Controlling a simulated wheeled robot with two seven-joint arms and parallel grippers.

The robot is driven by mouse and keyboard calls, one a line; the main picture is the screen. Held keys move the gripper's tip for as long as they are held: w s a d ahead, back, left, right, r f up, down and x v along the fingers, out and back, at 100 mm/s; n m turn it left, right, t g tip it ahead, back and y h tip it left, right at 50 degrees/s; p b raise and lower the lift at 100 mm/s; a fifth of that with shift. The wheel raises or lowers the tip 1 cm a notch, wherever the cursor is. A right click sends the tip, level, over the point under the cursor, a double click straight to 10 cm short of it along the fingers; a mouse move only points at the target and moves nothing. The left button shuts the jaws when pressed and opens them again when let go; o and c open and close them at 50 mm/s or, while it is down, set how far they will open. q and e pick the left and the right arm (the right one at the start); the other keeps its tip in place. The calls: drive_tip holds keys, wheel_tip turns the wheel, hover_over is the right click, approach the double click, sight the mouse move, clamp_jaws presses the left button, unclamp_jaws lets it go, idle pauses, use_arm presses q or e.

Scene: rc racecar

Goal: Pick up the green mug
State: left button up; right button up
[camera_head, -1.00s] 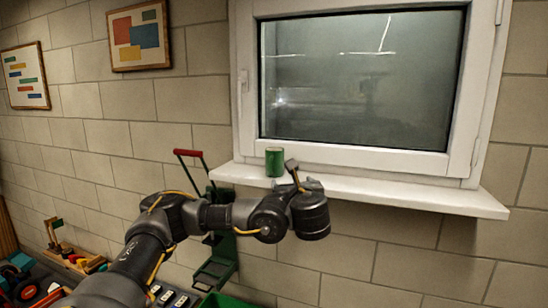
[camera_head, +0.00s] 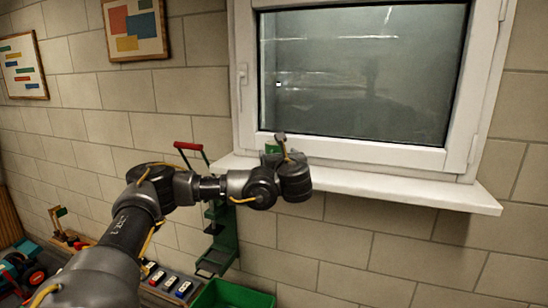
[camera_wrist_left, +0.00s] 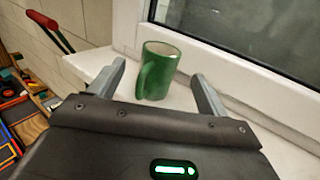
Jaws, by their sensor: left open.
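The green mug (camera_wrist_left: 158,72) stands upright on the white windowsill (camera_head: 400,189). In the left wrist view it is just beyond and between the two fingers of my left gripper (camera_wrist_left: 160,88), with its handle toward the left finger. The gripper is open and holds nothing. In the head view my left wrist hides most of the mug (camera_head: 272,150), and only its upper part shows. My right gripper is not in view.
The window (camera_head: 360,80) rises behind the sill. A green device with a red-handled lever (camera_head: 188,146) stands left of the sill. A green bin (camera_head: 232,295) and toys lie below. The sill to the right is bare.

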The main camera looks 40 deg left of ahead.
sight(276, 148)
use_arm(q)
drive_tip(key=p+x, duration=0.3)
drive_tip(key=x, duration=0.1)
drive_tip(key=shift+w+a+r, duration=0.15)
drive_tip(key=shift+w+r, duration=0.05)
drive_tip(key=shift+w+a+f+p, duration=0.1)
drive_tip(key=shift+a+p, duration=0.05)
drive_tip(key=shift+p, duration=0.15)
drive_tip(key=shift+c, duration=0.4)
drive_tip(key=c, duration=1.1)
drive_tip(key=shift+c, duration=0.2)
